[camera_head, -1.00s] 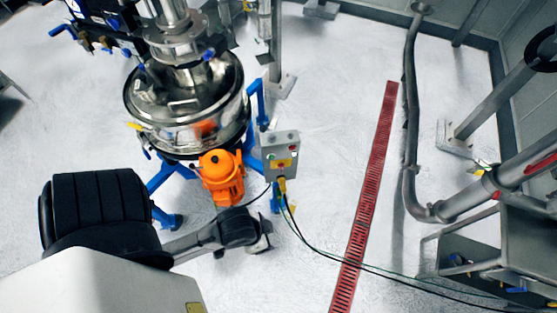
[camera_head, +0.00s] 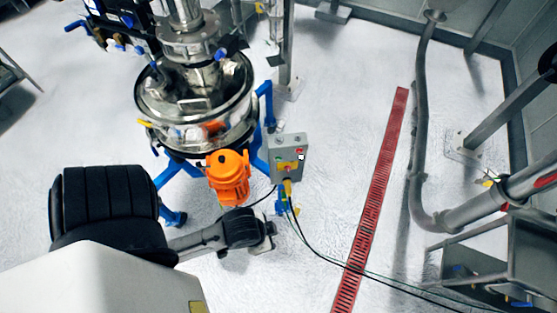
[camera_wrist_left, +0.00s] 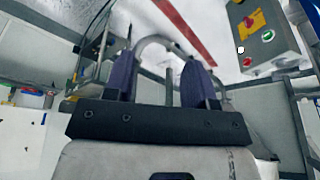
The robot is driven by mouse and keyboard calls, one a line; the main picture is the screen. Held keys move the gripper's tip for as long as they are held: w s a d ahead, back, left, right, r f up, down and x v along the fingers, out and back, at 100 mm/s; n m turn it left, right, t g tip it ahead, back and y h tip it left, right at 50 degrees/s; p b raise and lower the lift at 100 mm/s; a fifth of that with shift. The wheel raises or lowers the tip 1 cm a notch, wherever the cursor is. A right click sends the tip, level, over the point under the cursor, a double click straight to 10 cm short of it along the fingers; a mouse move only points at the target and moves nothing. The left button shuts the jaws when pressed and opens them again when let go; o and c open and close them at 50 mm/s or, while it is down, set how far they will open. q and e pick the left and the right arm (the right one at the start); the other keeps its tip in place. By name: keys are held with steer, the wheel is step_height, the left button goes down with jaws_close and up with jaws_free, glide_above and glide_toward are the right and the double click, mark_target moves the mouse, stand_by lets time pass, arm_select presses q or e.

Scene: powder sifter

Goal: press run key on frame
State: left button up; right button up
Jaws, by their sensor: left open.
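A grey control box (camera_head: 286,149) stands on a post right of the orange motor in the head view. Its face carries small coloured buttons and a red-and-yellow switch. The box also shows at the upper right in the wrist view (camera_wrist_left: 283,46), with a green button (camera_wrist_left: 267,36) and the red-and-yellow switch (camera_wrist_left: 252,23). I cannot read any labels. My left gripper (camera_head: 268,232) is below and slightly left of the box in the head view, apart from it. In the wrist view its two fingers (camera_wrist_left: 160,70) are spread, with nothing between them. My right gripper is not in view.
The steel sifter vessel (camera_head: 195,100) on blue legs and an orange motor (camera_head: 228,177) stand left of the box. Cables (camera_head: 308,238) run from the box to the lower right. A red floor grate (camera_head: 370,205) and bare floor lie right of it.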

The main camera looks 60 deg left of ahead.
arm_select(q)
jaws_close()
stand_by(1.3)
